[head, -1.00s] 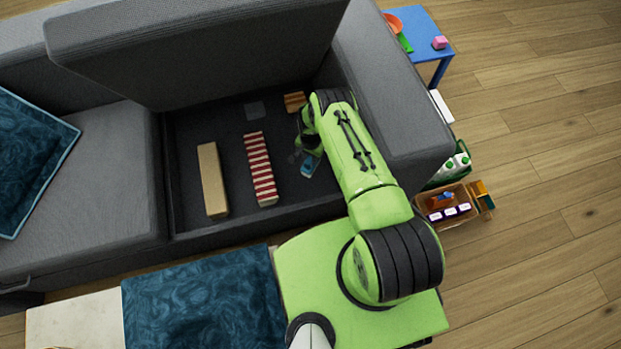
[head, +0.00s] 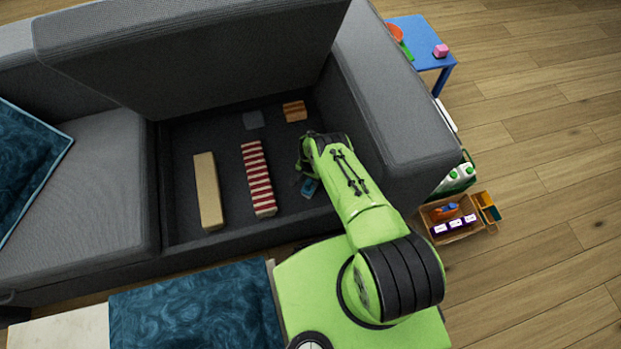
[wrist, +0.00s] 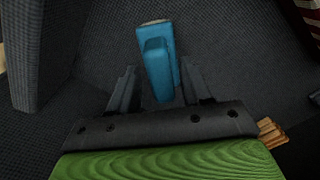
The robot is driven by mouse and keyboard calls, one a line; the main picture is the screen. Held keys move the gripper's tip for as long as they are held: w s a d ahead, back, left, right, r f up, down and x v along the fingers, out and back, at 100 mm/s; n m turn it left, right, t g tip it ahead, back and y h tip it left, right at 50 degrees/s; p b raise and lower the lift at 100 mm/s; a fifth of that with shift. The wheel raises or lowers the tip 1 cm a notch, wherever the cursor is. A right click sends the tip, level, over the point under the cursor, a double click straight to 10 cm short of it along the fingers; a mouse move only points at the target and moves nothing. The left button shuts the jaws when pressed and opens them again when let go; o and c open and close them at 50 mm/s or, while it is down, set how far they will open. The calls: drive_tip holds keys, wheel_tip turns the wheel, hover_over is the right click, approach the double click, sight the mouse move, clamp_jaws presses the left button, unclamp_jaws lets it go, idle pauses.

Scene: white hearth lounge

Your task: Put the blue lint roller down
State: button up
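The blue lint roller (wrist: 156,62) lies on the dark floor of the open sofa storage compartment (head: 222,130). In the wrist view it lies lengthwise between the fingers of my gripper (wrist: 158,68), its pale end pointing away from me. The fingers are apart, with a gap showing on each side of the roller. In the head view a small blue part of the roller (head: 310,187) shows beside my arm, which hides most of my gripper.
A tan block (head: 208,190), a red-and-white striped box (head: 257,178), a grey block (head: 253,120) and a wooden block (head: 294,111) share the compartment. The raised seat lid (head: 185,55) and the armrest (head: 400,110) bound it. Floor is free between the striped box and grey block.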

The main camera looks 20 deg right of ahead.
drive_tip(key=shift+r, duration=0.1)
drive_tip(key=w+r+n+t+p, duration=0.1)
drive_tip(key=w+r+p, duration=0.2)
drive_tip(key=r, duration=1.2)
drive_tip(key=w+r+n+p, duration=0.1)
drive_tip(key=w+r+p, duration=0.2)
drive_tip(key=r, duration=1.2)
drive_tip(key=s+r+n+t, duration=0.1)
drive_tip(key=s+r, duration=0.1)
drive_tip(key=r, duration=0.9)
drive_tip(key=s+r+n+t, duration=0.1)
drive_tip(key=s+r, duration=0.1)
drive_tip(key=r, duration=0.9)
drive_tip(key=s+r+n+t, duration=0.1)
drive_tip(key=s+r+n, duration=0.2)
drive_tip(key=s+r, duration=1)
drive_tip(key=s, duration=0.5)
drive_tip(key=s+r+n+t, duration=0.1)
drive_tip(key=s, duration=0.5)
drive_tip(key=s+r+n, duration=0.1)
drive_tip(key=s, duration=0.5)
drive_tip(key=shift+r+t, duration=0.2)
drive_tip(key=shift+t, duration=0.1)
